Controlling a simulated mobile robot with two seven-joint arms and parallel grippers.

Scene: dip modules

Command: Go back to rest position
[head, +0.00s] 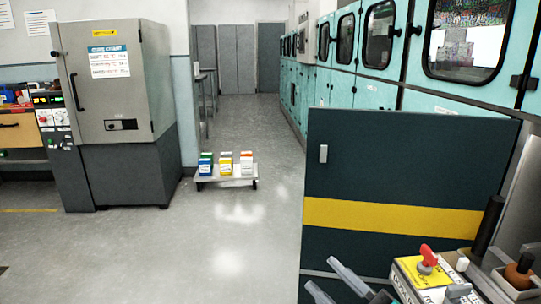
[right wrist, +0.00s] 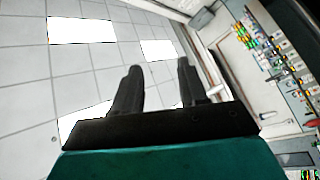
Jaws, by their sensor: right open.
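My right gripper (head: 321,274) shows at the bottom edge of the head view, its two pale fingers apart, in front of the dark cabinet. In the right wrist view, the same gripper (right wrist: 159,68) has its two dark fingers spread with nothing between them. Beyond them are ceiling tiles, so the gripper points upward. My left gripper is in neither view.
A dark cabinet with a yellow band (head: 385,216) stands close on the right. A control box with a red button (head: 428,255) is at lower right. A low trolley (head: 226,179) carries several small boxes. A grey oven (head: 110,90) stands left. The middle floor is clear.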

